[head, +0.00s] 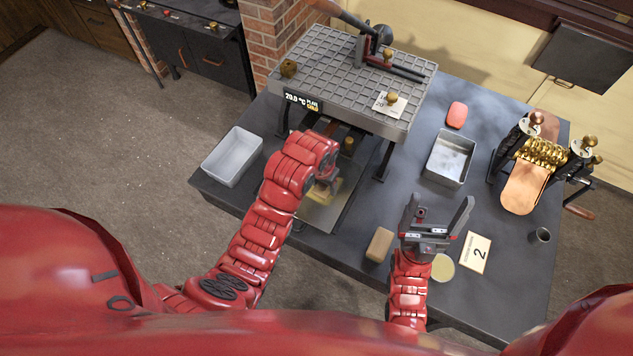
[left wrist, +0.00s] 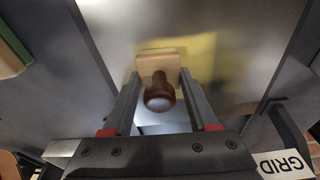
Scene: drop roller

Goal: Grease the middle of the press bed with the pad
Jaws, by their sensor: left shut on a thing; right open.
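The press bed (head: 318,218) is a smooth grey metal plate reaching out from under the raised grid-topped press. My left gripper (head: 324,187) is over it, shut on the brown knob of the pad (left wrist: 158,95). The pad has a pale wooden block (left wrist: 158,62) at the far side of the knob, close against the bed in the left wrist view; exact contact is hard to tell. A yellow grease smear (left wrist: 205,55) lies on the bed beside and beyond the pad. In the head view my left gripper partly hides the pad. My right gripper (head: 438,212) is open and empty.
A pale tray (head: 232,158) stands at the left and a metal tray (head: 449,158) at the right. A tan block (head: 380,244), round yellow tin (head: 442,267) and number card (head: 474,252) lie near my right gripper. The press top (head: 350,85) overhangs the bed's back.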

